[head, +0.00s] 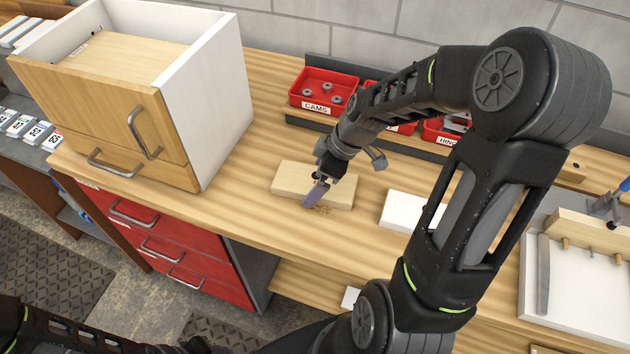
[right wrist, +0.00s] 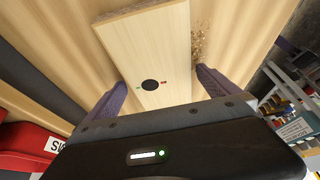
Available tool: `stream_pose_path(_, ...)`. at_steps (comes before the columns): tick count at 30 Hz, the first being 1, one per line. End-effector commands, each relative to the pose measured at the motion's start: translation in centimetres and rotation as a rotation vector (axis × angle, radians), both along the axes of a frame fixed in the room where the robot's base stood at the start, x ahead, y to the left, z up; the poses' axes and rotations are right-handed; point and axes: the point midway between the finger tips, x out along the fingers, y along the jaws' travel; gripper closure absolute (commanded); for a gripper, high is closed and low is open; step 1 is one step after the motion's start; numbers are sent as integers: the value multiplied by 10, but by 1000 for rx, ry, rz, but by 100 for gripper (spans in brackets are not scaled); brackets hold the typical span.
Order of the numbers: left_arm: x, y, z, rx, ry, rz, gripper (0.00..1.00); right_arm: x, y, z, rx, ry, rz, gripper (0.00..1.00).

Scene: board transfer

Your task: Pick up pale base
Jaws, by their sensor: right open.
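The pale base (head: 290,180) looks like a pale wooden board lying flat on the workbench. In the right wrist view the base (right wrist: 147,48) shows a black round mark with small coloured marks beside it. My right gripper (head: 318,190) is over the base near its middle, with its purple fingers pointing down. In the right wrist view my right gripper (right wrist: 160,88) is open, with one finger on each side of the board. I cannot tell whether either finger touches it. My left gripper is not in view.
A wooden drawer cabinet (head: 213,95) stands to the left on the bench. Red bins (head: 324,88) sit behind. A white board (head: 400,211) lies to the right of the base. Wood shavings (head: 322,210) lie at its front edge. Bare bench (head: 240,205) shows to the left.

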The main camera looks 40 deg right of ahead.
Motion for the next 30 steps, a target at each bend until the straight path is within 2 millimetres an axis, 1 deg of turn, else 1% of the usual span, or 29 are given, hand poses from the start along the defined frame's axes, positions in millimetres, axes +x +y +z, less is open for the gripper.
stream_pose_path(16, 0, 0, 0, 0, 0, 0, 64, 0, 0, 0, -1, -1, 0, 1)
stream_pose_path(30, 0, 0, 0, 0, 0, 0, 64, 0, 0, 0, -1, -1, 0, 39)
